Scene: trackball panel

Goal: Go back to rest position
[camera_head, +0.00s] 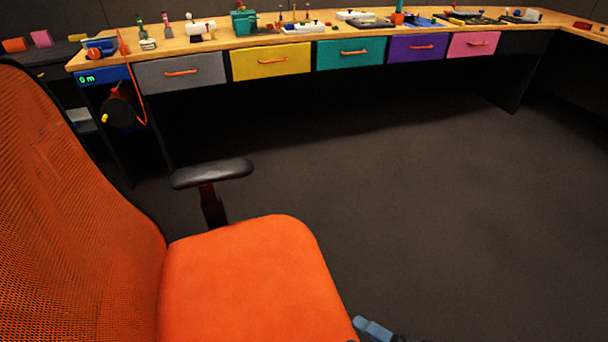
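A small blue-grey and black part (375,328) shows at the bottom edge in the head view, just right of the orange chair seat. It looks like the end of my arm with my gripper, but most of it is cut off by the frame. I cannot see two fingertips or whether anything is held. It is far from the desk and close to the seat's front corner in the picture; I cannot tell whether they touch.
An orange office chair (250,285) with a black armrest (212,173) fills the left foreground. A long wooden desk (330,33) with coloured drawers and many small objects runs across the back. Dark floor (430,190) lies open in the middle and right.

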